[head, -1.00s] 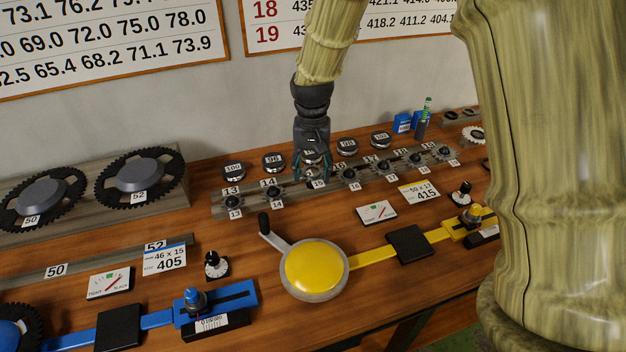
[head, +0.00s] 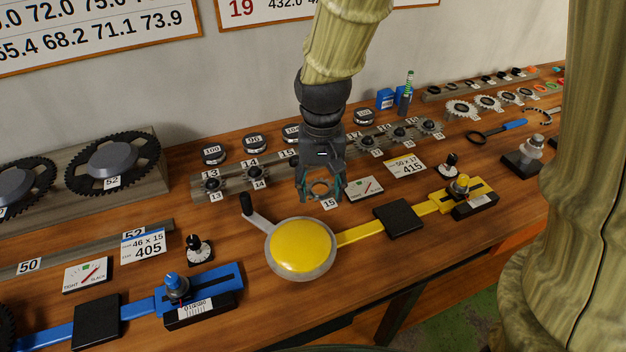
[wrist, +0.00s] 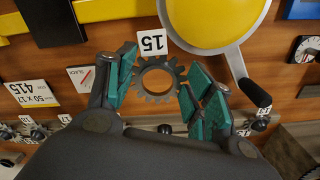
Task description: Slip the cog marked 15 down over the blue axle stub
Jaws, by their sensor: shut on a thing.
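The cog marked 15 (head: 319,187) is a small dark toothed ring with a white 15 tag. My gripper (head: 320,186) is shut on it and holds it above the bench, behind the yellow disc. In the wrist view the cog (wrist: 157,80) sits between the two green fingertips (wrist: 157,84), its centre hole open. The blue axle stub (head: 174,282) stands upright on the blue slider at the front left of the head view, well apart from the cog. The blue stub is not in the wrist view.
A yellow disc with a crank (head: 301,248) lies between the cog and the blue slider. A black-knobbed dial (head: 199,249) and a 46 x 15 card (head: 144,247) stand behind the blue slider. The cog rack (head: 207,190) runs along the back.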

